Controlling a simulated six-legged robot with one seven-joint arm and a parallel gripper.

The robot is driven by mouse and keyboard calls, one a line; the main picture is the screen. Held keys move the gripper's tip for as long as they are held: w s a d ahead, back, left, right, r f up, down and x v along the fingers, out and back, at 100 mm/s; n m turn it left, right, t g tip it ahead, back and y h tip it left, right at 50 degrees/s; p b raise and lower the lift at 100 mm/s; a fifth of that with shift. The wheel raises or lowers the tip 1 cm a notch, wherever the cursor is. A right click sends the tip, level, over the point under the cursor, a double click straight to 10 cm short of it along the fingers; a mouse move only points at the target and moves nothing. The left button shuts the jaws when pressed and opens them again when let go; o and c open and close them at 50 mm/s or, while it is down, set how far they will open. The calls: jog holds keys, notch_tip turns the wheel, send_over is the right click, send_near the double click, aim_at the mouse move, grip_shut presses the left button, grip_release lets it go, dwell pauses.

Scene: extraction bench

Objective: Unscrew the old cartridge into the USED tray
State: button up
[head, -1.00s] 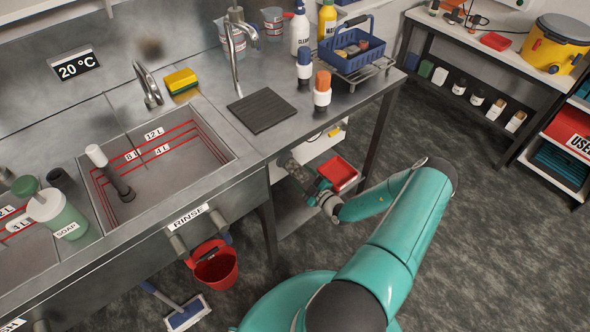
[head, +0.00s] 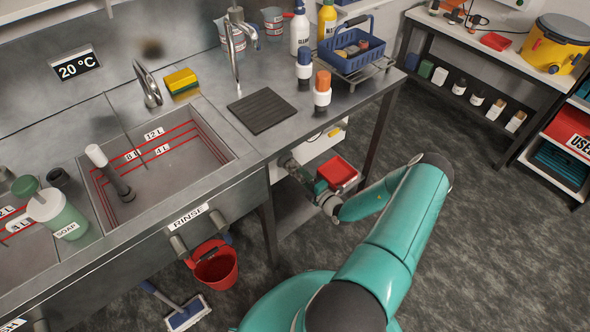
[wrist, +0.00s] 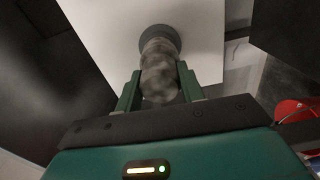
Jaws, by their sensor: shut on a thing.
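The old cartridge (wrist: 158,70) is a mottled grey-brown cylinder in the wrist view. Its far end meets a dark round collar (wrist: 160,34) on a white housing (wrist: 205,50). My gripper (wrist: 158,90) is shut on the cartridge, with one green finger on each side. In the head view my gripper (head: 303,175) is under the bench's right part, and the cartridge there is too small to make out clearly. A red tray (head: 338,172) lies just right of my gripper. A red edge (wrist: 297,110) shows at the right in the wrist view. I cannot read a label on the tray.
The steel bench (head: 290,125) is above my gripper, with a bench leg (head: 378,145) to the right. The floor between is clear.

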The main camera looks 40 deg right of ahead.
jog(key=n, duration=0.3)
jog(key=shift+n, duration=0.4)
jog(key=n, duration=0.3)
jog(key=shift+n, duration=0.4)
jog(key=n, duration=0.5)
jog(key=shift+n, duration=0.4)
jog(key=o, duration=1.1)
